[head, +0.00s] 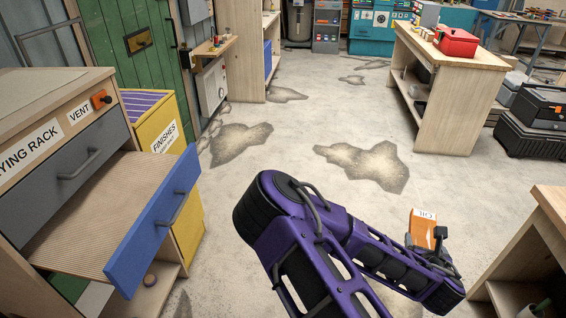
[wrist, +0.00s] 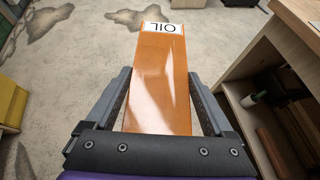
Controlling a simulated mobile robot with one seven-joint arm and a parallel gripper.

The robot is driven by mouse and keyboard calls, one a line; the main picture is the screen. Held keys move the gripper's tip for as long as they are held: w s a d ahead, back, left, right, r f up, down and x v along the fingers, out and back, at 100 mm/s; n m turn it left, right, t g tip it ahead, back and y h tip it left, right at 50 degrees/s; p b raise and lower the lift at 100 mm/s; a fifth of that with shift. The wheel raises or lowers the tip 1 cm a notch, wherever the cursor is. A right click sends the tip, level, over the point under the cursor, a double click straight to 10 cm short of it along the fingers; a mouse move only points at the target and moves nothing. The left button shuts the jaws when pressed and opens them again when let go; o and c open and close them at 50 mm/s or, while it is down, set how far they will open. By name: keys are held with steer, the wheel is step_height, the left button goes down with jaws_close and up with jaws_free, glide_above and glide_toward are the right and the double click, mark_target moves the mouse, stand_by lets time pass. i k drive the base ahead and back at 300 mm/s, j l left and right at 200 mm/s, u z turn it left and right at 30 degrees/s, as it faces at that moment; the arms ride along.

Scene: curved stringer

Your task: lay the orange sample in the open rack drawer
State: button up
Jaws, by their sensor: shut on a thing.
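The orange sample (wrist: 160,85) is a flat glossy orange board with a white label reading OIL. My gripper (wrist: 160,100) is shut on it, one finger on each long edge. In the head view the sample (head: 421,230) shows at the lower right, held above the floor at the end of my purple arm, and the gripper itself is mostly hidden there. The open rack drawer (head: 95,215) with a blue front (head: 155,222) sticks out of the drying rack (head: 60,150) at the left. Its visible tan bottom is bare. The sample is well to the right of the drawer.
A yellow finishes bin (head: 160,120) stands just behind the open drawer. A grey drawer (head: 65,180) above it is shut. A wooden bench (head: 550,230) is close at the right. A workbench with a red box (head: 456,42) stands farther back. The stained floor between is clear.

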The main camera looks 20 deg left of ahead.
mark_target(126, 200)
steer(key=u, duration=1.15)
steer(key=i+l+u, duration=0.1)
steer(key=u, duration=0.25)
steer(key=l+u, duration=0.15)
steer(key=u, duration=0.2)
steer(key=i+l, duration=0.15)
steer(key=l, duration=0.2)
steer(key=i+l, duration=0.15)
steer(key=l, duration=0.2)
